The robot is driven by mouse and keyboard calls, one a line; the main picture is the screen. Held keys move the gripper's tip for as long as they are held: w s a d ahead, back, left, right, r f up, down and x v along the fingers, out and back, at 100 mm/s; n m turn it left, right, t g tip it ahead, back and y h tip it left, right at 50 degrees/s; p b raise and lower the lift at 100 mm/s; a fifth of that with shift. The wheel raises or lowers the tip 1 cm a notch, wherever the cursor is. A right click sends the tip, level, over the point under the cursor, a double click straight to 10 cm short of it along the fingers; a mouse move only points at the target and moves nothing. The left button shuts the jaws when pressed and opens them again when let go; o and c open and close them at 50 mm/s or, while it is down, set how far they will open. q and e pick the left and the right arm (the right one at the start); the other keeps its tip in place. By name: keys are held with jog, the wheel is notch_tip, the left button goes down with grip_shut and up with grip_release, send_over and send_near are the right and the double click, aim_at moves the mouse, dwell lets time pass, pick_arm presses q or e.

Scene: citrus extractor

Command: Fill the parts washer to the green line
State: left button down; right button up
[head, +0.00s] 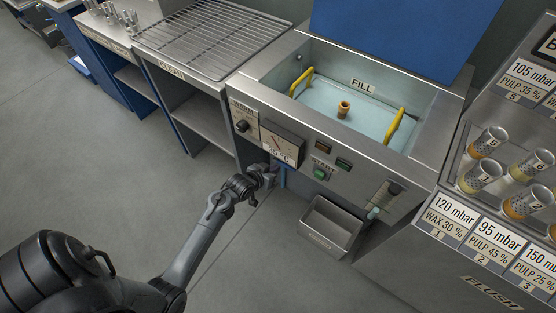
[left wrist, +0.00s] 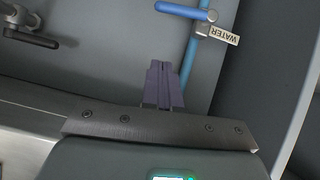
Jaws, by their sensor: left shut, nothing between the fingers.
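The parts washer (head: 340,150) stands open, its blue lid (head: 390,30) raised. Its pale basin (head: 330,95) has a FILL label and yellow handles, with a small brown part inside. I cannot make out a green line. A sight gauge (head: 383,195) is on the front, right side. My left gripper (head: 270,173) is low before the washer's front, below the dial. In the left wrist view its fingers (left wrist: 161,78) are shut and empty, apart from the blue-handled valve (left wrist: 182,11), which has a WATER tag (left wrist: 222,34) on a blue pipe. My right gripper is not in view.
The dial (head: 282,143) and green START button (head: 320,173) are on the front panel. A metal bin (head: 330,228) hangs below. A dark lever (left wrist: 30,38) shows at the wrist view's upper left. A rack of numbered strainers stands at right. The floor at left is clear.

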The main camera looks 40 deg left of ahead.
aim_at(289, 167)
pick_arm(q)
jog(key=b+x, duration=0.2)
jog(key=x, duration=0.1)
jog(key=f+b+x, duration=0.1)
jog(key=b+x, duration=0.2)
jog(key=x, duration=0.1)
jog(key=s+d+b+x, duration=0.1)
jog(key=b+x, duration=0.2)
jog(key=x, duration=0.1)
jog(key=shift+w+f, duration=0.2)
jog(key=shift+f, duration=0.25)
jog(key=shift+d+f+b, duration=0.15)
jog(key=shift+f+b, duration=0.45)
jog(key=shift+f, duration=0.25)
jog(key=shift+w, duration=0.1)
